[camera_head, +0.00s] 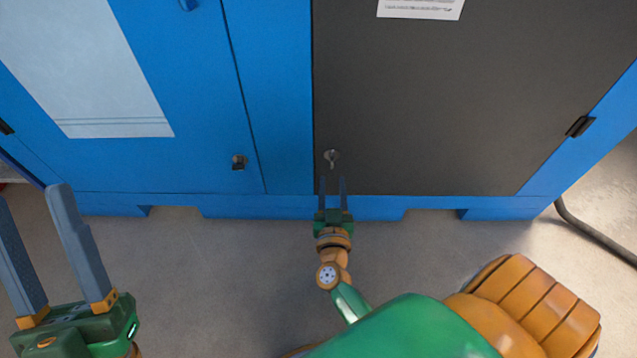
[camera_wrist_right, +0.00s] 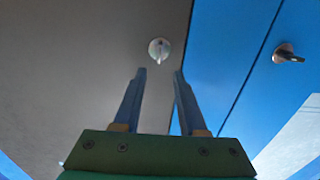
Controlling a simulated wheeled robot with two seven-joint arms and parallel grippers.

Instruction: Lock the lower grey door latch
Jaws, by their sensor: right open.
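The lower grey door latch (camera_head: 332,157) is a small silver knob near the bottom left corner of the dark grey door (camera_head: 440,110). In the right wrist view the latch (camera_wrist_right: 159,49) shows just beyond the fingertips, with its handle pointing roughly up and down. My right gripper (camera_head: 332,178) is open and empty, just below the latch in the head view and apart from it. It also shows in the right wrist view (camera_wrist_right: 160,71). My left gripper (camera_head: 28,192) is open and empty at the lower left, far from the latch.
A second latch (camera_head: 239,162) sits on the blue door (camera_head: 200,70) to the left; it also shows in the right wrist view (camera_wrist_right: 288,55). A black hinge (camera_head: 580,126) is at the grey door's right edge. The grey floor (camera_head: 220,260) before the cabinet is clear.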

